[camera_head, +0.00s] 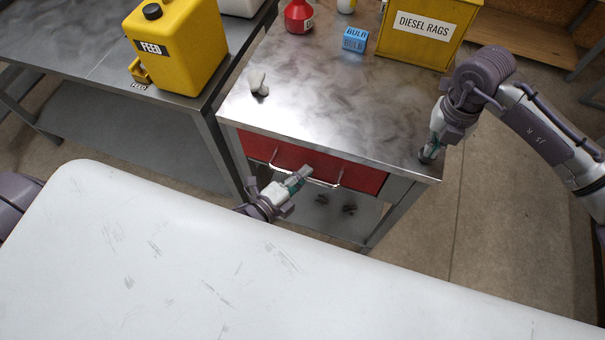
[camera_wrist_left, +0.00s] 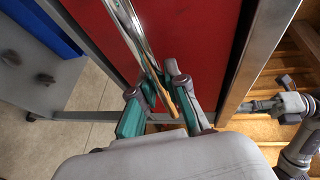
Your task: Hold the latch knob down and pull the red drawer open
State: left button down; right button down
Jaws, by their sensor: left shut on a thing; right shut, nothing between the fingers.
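The red drawer (camera_head: 360,178) sits under the steel top of the workbench, and its red front (camera_wrist_left: 205,45) fills the middle of the left wrist view. A chrome bar handle (camera_wrist_left: 130,25) runs across that front. My left gripper (camera_head: 304,174) is shut on the handle, with its fingers (camera_wrist_left: 172,95) on either side of the bar. My right gripper (camera_head: 429,155) is shut and empty, pointing down at the bench's front right corner. It also shows at the right of the left wrist view (camera_wrist_left: 252,106). The latch knob is not distinguishable; the right gripper may hide it.
On the bench top stand a yellow DIESEL RAGS box (camera_head: 408,45), a blue bulb box (camera_head: 355,40), a red container (camera_head: 298,16) and a small pale object (camera_head: 258,83). A yellow FEED can (camera_head: 178,55) is on the left table. A white surface (camera_head: 200,260) fills the foreground.

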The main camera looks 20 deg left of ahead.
jog(key=shift+f, duration=0.1)
pick_arm(q)
jog(key=s, duration=0.8)
jog(key=shift+s, duration=0.25)
jog(key=c, duration=1.2)
grip_release()
jog(key=v, duration=1.2)
